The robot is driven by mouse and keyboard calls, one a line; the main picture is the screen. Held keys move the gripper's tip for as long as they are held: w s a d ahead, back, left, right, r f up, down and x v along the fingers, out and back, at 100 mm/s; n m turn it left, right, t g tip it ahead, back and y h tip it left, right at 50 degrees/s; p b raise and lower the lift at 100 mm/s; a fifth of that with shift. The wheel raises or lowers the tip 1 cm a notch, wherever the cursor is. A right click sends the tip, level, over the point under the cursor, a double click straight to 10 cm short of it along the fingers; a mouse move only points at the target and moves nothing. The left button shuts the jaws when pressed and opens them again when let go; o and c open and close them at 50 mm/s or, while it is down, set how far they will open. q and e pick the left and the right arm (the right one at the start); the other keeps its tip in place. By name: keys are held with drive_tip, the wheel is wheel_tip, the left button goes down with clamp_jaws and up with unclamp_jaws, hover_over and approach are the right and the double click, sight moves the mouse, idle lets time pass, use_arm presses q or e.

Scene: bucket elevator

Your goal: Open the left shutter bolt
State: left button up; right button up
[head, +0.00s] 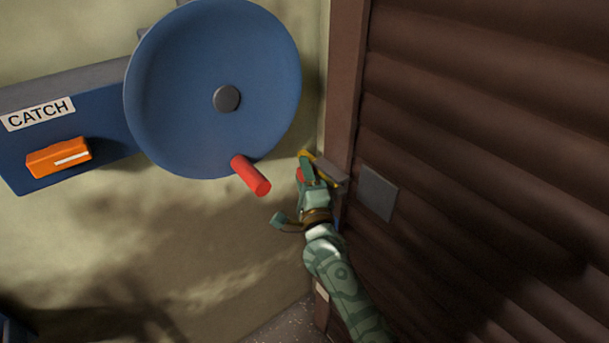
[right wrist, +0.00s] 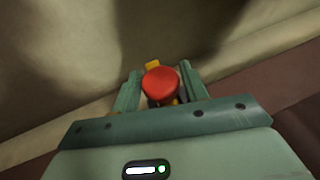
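The left shutter bolt is at the shutter's left edge, in the middle of the head view. Its yellow part (head: 320,161) shows behind my right gripper, with a grey block beside it at the brown frame. The bolt's red knob (right wrist: 160,83) sits between the two green fingers of my right gripper (right wrist: 160,88) in the right wrist view, with the fingers close against its sides. In the head view my right gripper (head: 307,175) covers most of the knob and part of the bolt. My left gripper is not in view.
A large blue wheel (head: 180,80) with a red handle (head: 250,175) is on the wall, left of my right gripper. A blue CATCH box (head: 105,140) with an orange lever (head: 58,157) is farther left. The brown slatted shutter (head: 500,120) with a grey plate (head: 377,193) fills the right.

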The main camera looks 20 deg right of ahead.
drive_tip(key=shift+o, duration=0.9)
drive_tip(key=shift+s+f, duration=0.1)
drive_tip(key=shift+s, duration=0.25)
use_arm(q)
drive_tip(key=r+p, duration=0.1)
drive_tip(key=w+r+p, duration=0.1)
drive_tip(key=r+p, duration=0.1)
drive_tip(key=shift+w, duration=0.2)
use_arm(e)
drive_tip(key=v, duration=1.5)
drive_tip(key=shift+s, duration=0.35)
drive_tip(key=shift+a, duration=0.1)
